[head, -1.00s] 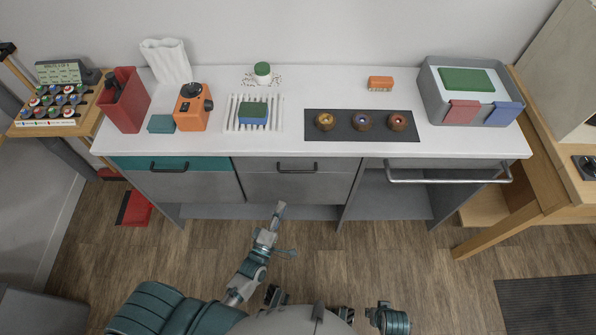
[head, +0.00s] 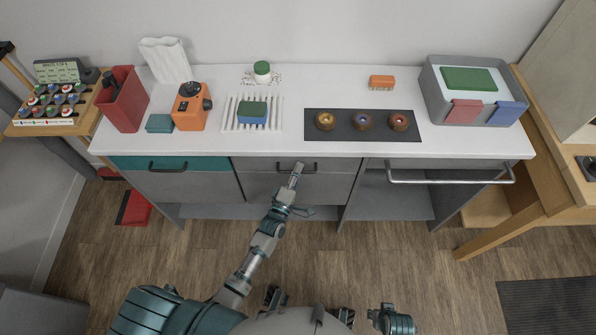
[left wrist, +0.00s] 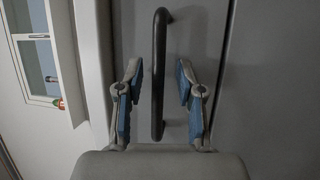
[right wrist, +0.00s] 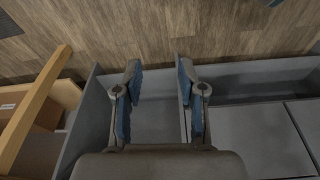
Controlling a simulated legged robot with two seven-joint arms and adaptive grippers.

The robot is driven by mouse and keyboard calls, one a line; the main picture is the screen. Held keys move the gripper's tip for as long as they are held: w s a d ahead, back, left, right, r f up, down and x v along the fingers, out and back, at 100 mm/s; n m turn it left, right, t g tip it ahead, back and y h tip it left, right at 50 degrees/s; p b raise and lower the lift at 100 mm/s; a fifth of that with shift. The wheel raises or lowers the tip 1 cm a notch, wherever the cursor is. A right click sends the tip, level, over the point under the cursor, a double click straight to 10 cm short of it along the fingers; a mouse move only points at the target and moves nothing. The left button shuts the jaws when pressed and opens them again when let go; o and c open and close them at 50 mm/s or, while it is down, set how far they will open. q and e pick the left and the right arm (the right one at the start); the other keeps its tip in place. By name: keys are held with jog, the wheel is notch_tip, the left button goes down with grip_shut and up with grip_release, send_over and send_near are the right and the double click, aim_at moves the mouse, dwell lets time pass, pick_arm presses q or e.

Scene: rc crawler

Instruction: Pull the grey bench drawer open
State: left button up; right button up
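The grey bench drawer (head: 258,165) is in the middle of the bench front, flush with the fronts beside it. Its dark bar handle (head: 311,168) runs across its face; the handle also shows upright in the left wrist view (left wrist: 159,75). My left gripper (head: 297,168) is at the handle. In the left wrist view, its fingers (left wrist: 157,82) are open, one on each side of the handle, with gaps on both sides. My right gripper (right wrist: 157,85) is open and empty in the right wrist view, facing the lower bench compartment and floor.
A teal drawer (head: 130,163) with its own handle is to the left. The white worktop (head: 290,140) carries several items. The wood floor (head: 400,260) before the bench is clear.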

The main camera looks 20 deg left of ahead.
pick_arm(q)
jog(key=c, duration=0.5)
grip_shut()
pick_arm(e)
jog(key=shift+s+d+f, duration=0.1)
jog(key=shift+d+f, duration=0.05)
pick_arm(q)
jog(key=shift+s, duration=0.1)
jog(key=shift+s+d, duration=0.1)
jog(key=shift+s, duration=0.05)
jog(key=s+d+p, duration=0.3)
jog(key=s, duration=0.9)
jog(key=s+d+p, duration=0.3)
jog(key=s+d, duration=0.1)
jog(key=s, duration=0.8)
jog(key=shift+s+f+p, duration=0.15)
jog(key=shift+s+p, duration=0.05)
jog(key=shift+p, duration=0.2)
pick_arm(e)
jog(key=s+f, duration=0.2)
jog(key=f, duration=0.6)
jog(key=s+f, duration=0.3)
jog(key=f, duration=0.6)
jog(key=shift+d+g, duration=0.2)
jog(key=shift+g, duration=0.2)
jog(key=shift+s, duration=0.1)
